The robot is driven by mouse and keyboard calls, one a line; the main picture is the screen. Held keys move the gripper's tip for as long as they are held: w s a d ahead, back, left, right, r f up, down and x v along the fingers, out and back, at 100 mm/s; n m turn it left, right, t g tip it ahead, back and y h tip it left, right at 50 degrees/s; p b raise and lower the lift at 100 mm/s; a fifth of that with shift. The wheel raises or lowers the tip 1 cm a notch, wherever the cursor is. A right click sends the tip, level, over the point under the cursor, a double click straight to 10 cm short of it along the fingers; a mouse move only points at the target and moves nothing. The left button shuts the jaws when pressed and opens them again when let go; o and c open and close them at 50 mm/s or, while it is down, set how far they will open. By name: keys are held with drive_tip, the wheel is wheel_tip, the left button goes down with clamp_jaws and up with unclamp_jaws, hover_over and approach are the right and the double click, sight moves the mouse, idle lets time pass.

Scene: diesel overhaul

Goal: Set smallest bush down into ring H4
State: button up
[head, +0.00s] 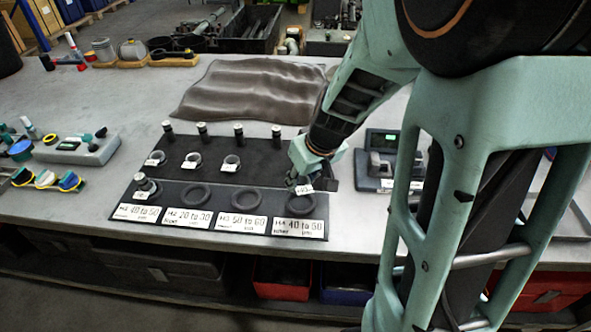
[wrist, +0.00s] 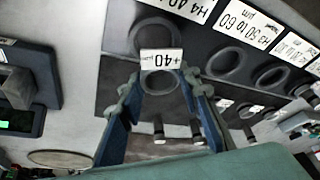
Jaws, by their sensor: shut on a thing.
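My gripper (head: 303,183) is shut on a small ring-shaped bush that carries a white tag. In the wrist view the held bush (wrist: 160,93) sits between both fingers (wrist: 163,90), and its tag (wrist: 161,62) reads +40. Ring H4 (head: 300,214) is the black ring at the right end of the front row, behind its label (head: 299,228). The bush is above the mat, at the back side of ring H4, apart from it as far as I can tell. In the wrist view ring H4 (wrist: 133,36) shows just beyond the tag, looking empty.
Rings H2 (head: 195,204) and H3 (head: 246,210) look empty; a tagged part (head: 146,184) stands at ring H1. Several tagged bushes (head: 192,160) and upright dark pins (head: 203,129) stand behind on the black mat (head: 262,151). A gauge with a display (head: 382,142) stands right.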

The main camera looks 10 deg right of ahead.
sight(299, 204)
drive_tip(key=shift+f, duration=0.15)
drive_tip(key=shift+f+b, duration=2.55)
drive_tip(key=shift+f, duration=0.4)
drive_tip(key=shift+s+f+b, duration=0.35)
drive_tip(key=shift+f+b, duration=0.05)
drive_tip(key=shift+b, duration=0.1)
drive_tip(key=shift+c, duration=0.2)
drive_tip(key=o, duration=1.1)
drive_tip(key=shift+o, duration=0.7)
drive_tip(key=shift+w+f, duration=0.1)
drive_tip(key=shift+w, duration=0.1)
drive_tip(key=shift+w+v, duration=0.2)
drive_tip(key=shift+v, duration=3.75)
